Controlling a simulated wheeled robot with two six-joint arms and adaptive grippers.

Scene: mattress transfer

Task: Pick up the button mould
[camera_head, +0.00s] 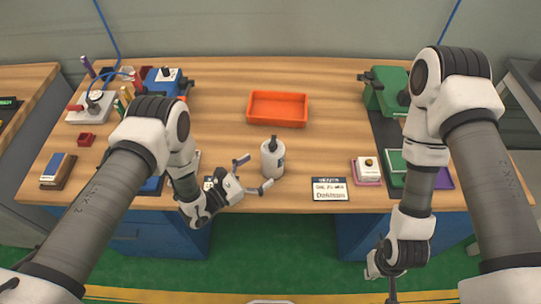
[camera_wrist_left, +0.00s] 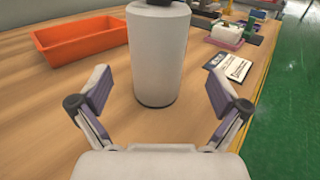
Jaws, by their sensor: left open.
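A small white block with a dark and gold round top sits on a pink plate near the table's right front; it may be the button mould (camera_head: 367,166), though I cannot be sure. In the left wrist view the bottle (camera_wrist_left: 158,60) stands upright, just beyond and between the spread fingers. My right gripper (camera_head: 384,268) hangs low before the table; its fingers are unclear.
An orange tray (camera_head: 277,108) lies empty at the middle back. A printed card (camera_head: 330,189) lies at the front edge. A green vise (camera_head: 385,92) stands at right, a blue vise (camera_head: 163,82) at left. The wood between bottle and right-hand mat is mostly clear.

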